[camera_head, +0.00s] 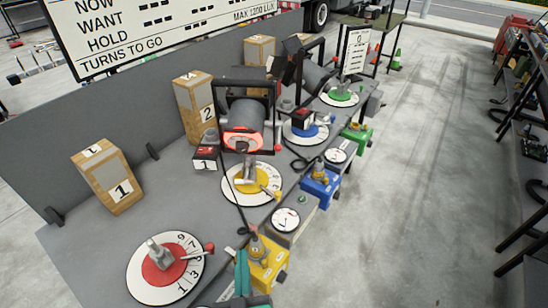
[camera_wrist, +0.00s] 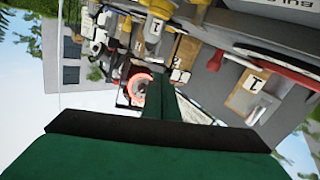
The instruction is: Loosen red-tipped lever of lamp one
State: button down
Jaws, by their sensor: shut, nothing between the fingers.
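A round white dial with a red centre (camera_head: 160,270) lies at the front left of the grey table in the head view. A grey metal fitting (camera_head: 158,252) stands on it, and a lever with a red tip (camera_head: 208,247) sticks out at its right. In the wrist view a red-tipped lever (camera_wrist: 243,63) shows at the upper right, near a box marked 1 (camera_wrist: 244,95). My green gripper (camera_head: 241,268) is low in the head view, right of the red-tipped lever and apart from it. In the wrist view its fingers (camera_wrist: 164,82) are together and empty.
A yellow valve block (camera_head: 268,265) stands close to my gripper. Boxes marked 1 (camera_head: 108,180) and 2 (camera_head: 193,108) stand along the back. A glowing lamp (camera_head: 243,140) stands behind the yellow dial (camera_head: 238,190).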

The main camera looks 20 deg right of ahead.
jog(key=w+d+r+m+h, duration=0.2)
jog(key=w+d+r+h, duration=0.15)
jog(key=r, duration=0.45)
jog(key=w+d+r+m+h, duration=0.3)
jog(key=w+d+r, duration=0.15)
jog(key=r, duration=0.35)
jog(key=f+x, duration=0.2)
jog(key=x, duration=1)
jog(key=shift+w+f, duration=0.35)
jog(key=shift+w, duration=0.2)
jog(key=shift+d, duration=0.1)
jog(key=f, duration=0.1)
jog(key=w+f, duration=0.1)
jog(key=f, duration=0.1)
jog(key=shift+d+f, duration=0.25)
jog(key=shift+f, duration=0.05)
